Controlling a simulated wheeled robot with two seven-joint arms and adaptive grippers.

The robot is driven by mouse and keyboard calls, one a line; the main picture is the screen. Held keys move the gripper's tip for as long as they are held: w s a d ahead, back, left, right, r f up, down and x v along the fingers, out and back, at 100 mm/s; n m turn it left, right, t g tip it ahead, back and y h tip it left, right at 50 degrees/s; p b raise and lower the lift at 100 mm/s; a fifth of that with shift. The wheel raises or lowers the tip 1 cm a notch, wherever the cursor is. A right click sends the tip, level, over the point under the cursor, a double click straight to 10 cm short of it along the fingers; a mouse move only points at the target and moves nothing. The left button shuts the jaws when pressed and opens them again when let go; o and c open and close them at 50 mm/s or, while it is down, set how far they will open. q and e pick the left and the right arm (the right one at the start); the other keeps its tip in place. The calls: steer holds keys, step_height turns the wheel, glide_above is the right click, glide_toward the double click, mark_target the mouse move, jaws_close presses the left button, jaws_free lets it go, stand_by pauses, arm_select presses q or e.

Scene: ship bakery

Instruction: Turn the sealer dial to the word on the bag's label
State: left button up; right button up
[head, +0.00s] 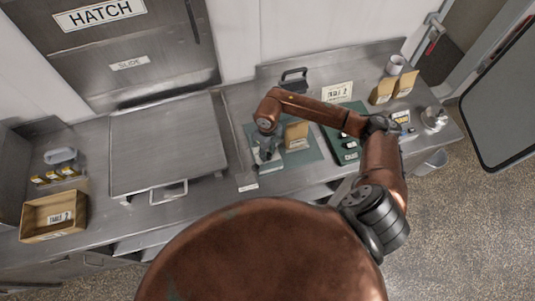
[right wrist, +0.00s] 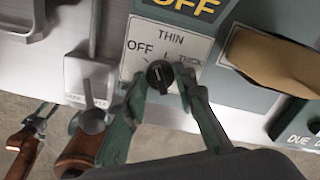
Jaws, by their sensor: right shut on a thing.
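A dark panel above shows OFF in yellow. My right gripper (right wrist: 166,88) is shut on the dial, one finger on each side; it also shows from above in the head view (head: 266,150). The dial's exact pointing is too small to tell. Copper and green parts at lower left look like my left gripper (right wrist: 38,115).
Two brown bags (head: 382,92) and a card sign (head: 337,92) stand behind. A steel lid (head: 168,140) and a cardboard box (head: 53,216) are to the left.

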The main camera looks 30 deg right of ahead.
mark_target(268, 154)
steer(key=m+b, duration=0.1)
steer(key=m, duration=0.4)
steer(key=shift+m+b, duration=0.35)
steer(key=shift+m, duration=0.05)
steer(key=shift+w, duration=0.1)
stand_by(0.3)
steer(key=o, duration=1.2)
steer(key=shift+c, duration=0.2)
steer(key=shift+r, duration=0.15)
step_height(268, 154, up, 12)
